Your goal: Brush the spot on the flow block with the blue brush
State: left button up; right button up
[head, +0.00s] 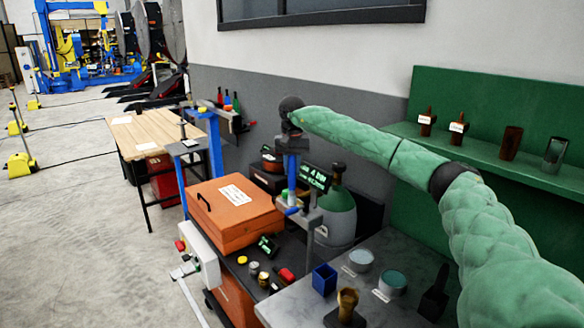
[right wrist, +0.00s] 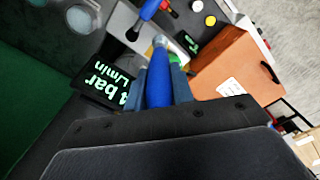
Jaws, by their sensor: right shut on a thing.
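My right gripper (head: 292,172) is at the end of the green-sleeved arm, pointing down over the cart in the middle of the head view. The block also shows in the right wrist view (right wrist: 122,22). I cannot make out the spot or whether the brush touches the block. My left gripper is not in view.
A lit display (head: 314,177) reading bar and L/min stands close to the gripper. An orange case (head: 232,222) is to the left, a green gas cylinder (head: 336,215) behind. Cups and tins (head: 392,281) stand on the grey table at the front right.

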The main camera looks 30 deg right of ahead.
jog(key=shift+f, duration=0.35)
dwell(0.7)
jog(key=shift+d, duration=0.25)
jog(key=shift+w+d, duration=0.1)
jog(key=shift+d, duration=1.7)
jog(key=shift+a, duration=0.1)
